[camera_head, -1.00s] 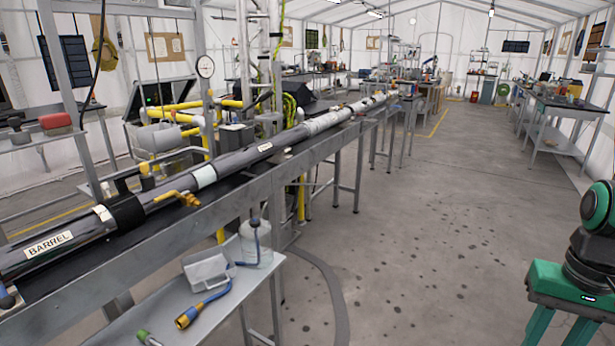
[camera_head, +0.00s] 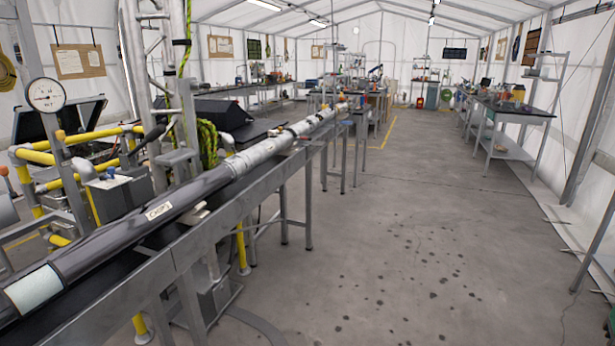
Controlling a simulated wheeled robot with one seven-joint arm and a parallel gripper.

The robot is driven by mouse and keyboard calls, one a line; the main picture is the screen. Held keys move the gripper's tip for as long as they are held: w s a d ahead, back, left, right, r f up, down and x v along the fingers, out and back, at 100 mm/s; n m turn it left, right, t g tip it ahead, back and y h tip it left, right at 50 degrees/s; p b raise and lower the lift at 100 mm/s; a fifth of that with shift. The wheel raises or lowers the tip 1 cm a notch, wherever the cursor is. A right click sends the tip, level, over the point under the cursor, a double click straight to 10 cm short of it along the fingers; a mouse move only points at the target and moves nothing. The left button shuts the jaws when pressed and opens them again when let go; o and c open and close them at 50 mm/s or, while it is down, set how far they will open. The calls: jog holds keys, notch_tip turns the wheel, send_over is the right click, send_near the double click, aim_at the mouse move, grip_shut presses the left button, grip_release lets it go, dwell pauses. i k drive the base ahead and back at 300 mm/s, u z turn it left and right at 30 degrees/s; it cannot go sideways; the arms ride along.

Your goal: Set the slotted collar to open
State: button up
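A long dark pipe (camera_head: 105,228) runs along a metal rail bench (camera_head: 200,243) from the lower left into the distance. It carries a small white label (camera_head: 159,211), too small to read surely, and a pale band (camera_head: 34,289) at its near end. Farther along, the pipe turns into silver-grey sections (camera_head: 262,153) with joints and fittings. I cannot make out which fitting, if any, is the slotted collar, nor its setting. My gripper is not in view.
A round gauge (camera_head: 46,95) stands on a post at the left, near yellow pipes (camera_head: 75,137). The concrete floor (camera_head: 400,240) right of the bench is open, with dark spots. A table (camera_head: 512,110) stands at the far right. A yellow floor line (camera_head: 385,139) lies ahead.

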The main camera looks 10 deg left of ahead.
aim_at(243, 159)
jog(key=u, duration=0.05)
jog(key=i, duration=1.15)
jog(key=u, duration=0.55)
jog(key=i, duration=1.15)
jog(key=u, duration=0.95)
jog(key=i, duration=0.55)
jog(key=u, duration=0.3)
